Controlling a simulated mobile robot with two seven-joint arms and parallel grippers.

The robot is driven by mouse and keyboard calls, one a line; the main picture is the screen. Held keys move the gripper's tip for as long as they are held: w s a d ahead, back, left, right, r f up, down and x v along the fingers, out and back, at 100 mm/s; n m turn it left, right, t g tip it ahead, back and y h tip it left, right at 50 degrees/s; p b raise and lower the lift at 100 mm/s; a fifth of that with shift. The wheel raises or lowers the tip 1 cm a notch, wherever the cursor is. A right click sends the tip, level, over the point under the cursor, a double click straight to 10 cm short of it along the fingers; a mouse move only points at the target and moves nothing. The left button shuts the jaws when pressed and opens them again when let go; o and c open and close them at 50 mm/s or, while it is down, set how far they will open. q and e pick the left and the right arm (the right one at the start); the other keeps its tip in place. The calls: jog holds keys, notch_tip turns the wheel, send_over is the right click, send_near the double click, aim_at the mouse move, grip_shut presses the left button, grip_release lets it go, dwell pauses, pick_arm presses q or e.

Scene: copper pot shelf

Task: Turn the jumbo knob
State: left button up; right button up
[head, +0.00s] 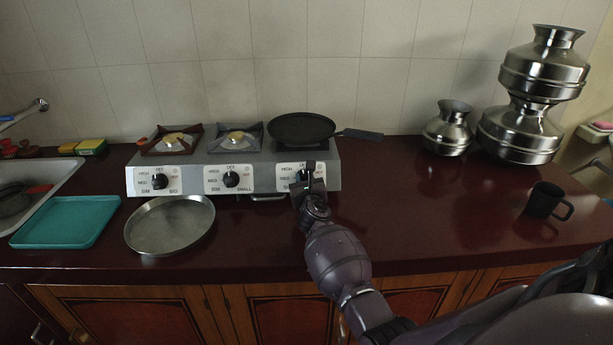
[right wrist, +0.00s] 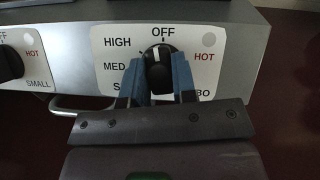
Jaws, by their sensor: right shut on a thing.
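The jumbo knob (right wrist: 158,72) is black with a white mark on a white dial plate at the right end of the stove (head: 215,178). In the right wrist view its mark points up, near OFF; part of the JUMBO label is hidden, with BO showing. My right gripper (right wrist: 158,80) is shut on this knob, with one blue-grey finger on each side. In the head view the right gripper (head: 308,184) is at the stove front and hides part of the knob. My left gripper is not in view.
Two other knobs, big (head: 160,181) and small (head: 231,179), sit to the left. A black pan (head: 301,128) is on the right burner. A round metal tray (head: 170,226) lies before the stove. A dark mug (head: 546,201) and metal pots (head: 520,133) stand right; counter between is clear.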

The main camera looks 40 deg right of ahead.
jog(key=n+y+p, duration=0.1)
jog(key=n+p, duration=0.1)
jog(key=n+y+p, duration=0.1)
jog(key=n+p, duration=0.1)
jog(key=n+y+p, duration=0.1)
jog(key=n+p, duration=0.1)
jog(key=n, duration=0.1)
jog(key=shift+s+d+r+y, duration=0.1)
jog(key=shift+r+y, duration=0.15)
jog(key=shift+y, duration=0.05)
jog(key=shift+n+y+p, duration=0.4)
jog(key=shift+n, duration=0.2)
jog(key=shift+f+n+y+p, duration=0.15)
jog(key=shift+n+y+p, duration=0.25)
jog(key=shift+n+p, duration=0.3)
jog(key=shift+n+y+p, duration=0.3)
jog(key=shift+n+y, duration=0.2)
jog(key=shift+n, duration=0.5)
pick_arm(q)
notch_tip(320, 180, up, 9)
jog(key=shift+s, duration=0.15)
pick_arm(e)
jog(key=shift+n+g, duration=0.3)
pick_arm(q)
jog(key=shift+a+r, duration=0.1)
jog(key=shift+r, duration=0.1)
pick_arm(e)
jog(key=o, duration=0.9)
